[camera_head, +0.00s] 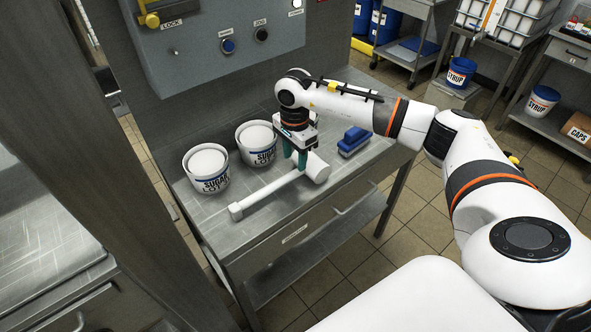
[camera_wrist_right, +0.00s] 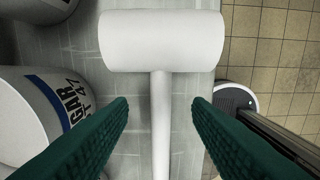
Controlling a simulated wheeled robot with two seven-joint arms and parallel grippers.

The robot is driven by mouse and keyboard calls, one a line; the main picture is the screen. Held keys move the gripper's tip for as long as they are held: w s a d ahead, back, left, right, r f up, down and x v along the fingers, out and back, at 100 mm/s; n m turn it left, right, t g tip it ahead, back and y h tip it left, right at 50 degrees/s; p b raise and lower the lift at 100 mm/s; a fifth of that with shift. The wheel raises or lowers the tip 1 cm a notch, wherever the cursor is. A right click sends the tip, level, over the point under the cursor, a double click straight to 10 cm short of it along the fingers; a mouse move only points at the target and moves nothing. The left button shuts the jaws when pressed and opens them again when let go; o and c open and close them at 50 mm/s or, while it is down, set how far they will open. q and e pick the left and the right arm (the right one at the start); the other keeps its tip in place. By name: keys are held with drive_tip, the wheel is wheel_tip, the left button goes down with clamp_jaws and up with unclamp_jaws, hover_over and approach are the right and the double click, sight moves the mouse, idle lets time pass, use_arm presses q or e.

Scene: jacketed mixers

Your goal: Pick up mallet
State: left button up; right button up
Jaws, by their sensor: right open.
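A white mallet (camera_head: 273,195) lies on the metal table, its head (camera_head: 316,168) to the right and its handle running down-left. In the right wrist view its head (camera_wrist_right: 161,41) is at the top and the handle runs down the middle. My right gripper (camera_head: 296,163) points down over the handle near the head. Its green fingers (camera_wrist_right: 160,108) are open, one on each side of the handle, apart from it. I cannot tell how far the fingertips are above the table. My left gripper is not in view.
Two white sugar tubs (camera_head: 206,168) (camera_head: 257,142) stand left of and behind the mallet. A blue brush-like object (camera_head: 353,141) lies to the right on the table (camera_head: 281,226). A control panel (camera_head: 215,40) rises behind. Shelves with syrup buckets (camera_head: 461,73) stand farther right.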

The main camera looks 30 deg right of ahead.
sight(296, 170)
drive_tip(key=shift+w+f, duration=0.1)
drive_tip(key=shift+f, duration=0.15)
wheel_tip(296, 170, down, 4)
drive_tip(key=shift+d+f+p, duration=0.15)
drive_tip(key=shift+f+p, duration=0.05)
drive_tip(key=shift+p, duration=1)
drive_tip(key=shift+f, duration=0.4)
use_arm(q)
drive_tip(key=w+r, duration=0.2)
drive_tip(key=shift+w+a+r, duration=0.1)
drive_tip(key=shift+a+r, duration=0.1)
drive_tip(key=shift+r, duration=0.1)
use_arm(e)
drive_tip(key=shift+c, duration=0.4)
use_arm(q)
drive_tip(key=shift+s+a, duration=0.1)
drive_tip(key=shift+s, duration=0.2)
use_arm(e)
drive_tip(key=shift+r, duration=0.1)
clamp_jaws()
